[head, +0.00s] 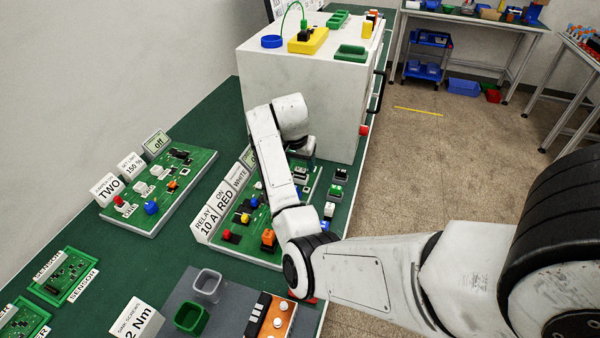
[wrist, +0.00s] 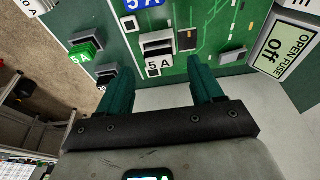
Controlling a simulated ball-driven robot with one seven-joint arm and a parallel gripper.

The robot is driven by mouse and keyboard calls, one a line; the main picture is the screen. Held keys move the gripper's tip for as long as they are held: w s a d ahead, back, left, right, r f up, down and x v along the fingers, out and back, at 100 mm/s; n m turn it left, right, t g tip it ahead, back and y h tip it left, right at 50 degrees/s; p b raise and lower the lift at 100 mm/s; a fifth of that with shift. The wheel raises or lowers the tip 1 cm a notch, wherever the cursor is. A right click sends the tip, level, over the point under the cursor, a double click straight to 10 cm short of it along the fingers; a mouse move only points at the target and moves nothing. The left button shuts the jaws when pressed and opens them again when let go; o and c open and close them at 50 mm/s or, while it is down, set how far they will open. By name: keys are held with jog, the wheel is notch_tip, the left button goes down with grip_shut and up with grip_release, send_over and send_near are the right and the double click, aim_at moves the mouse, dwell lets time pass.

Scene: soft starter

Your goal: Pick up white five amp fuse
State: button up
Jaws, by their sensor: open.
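The white five amp fuse (wrist: 158,64) shows in the wrist view as a small block with a white "5 A" face, at a dark and grey holder on the green circuit board (wrist: 228,28). My gripper (wrist: 160,82) is open, its two teal fingers apart on either side of the fuse's line, with nothing held between them. I cannot tell how far above the board the fingertips are. In the head view my gripper (head: 303,158) is over the far end of the board, beside the white cabinet, and my arm hides part of the board.
A green "5 A" block (wrist: 82,54) and a blue "5 A" block (wrist: 143,3) are nearby. An "OPEN FUSE Off" display (wrist: 283,48) stands to the right in the wrist view. The white cabinet (head: 300,85) rises close behind my gripper. The bench edge drops to the floor at right.

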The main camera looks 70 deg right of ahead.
aim_at(300, 174)
jog(key=shift+x, duration=1.35)
jog(key=shift+c, duration=0.3)
jog(key=c, duration=1)
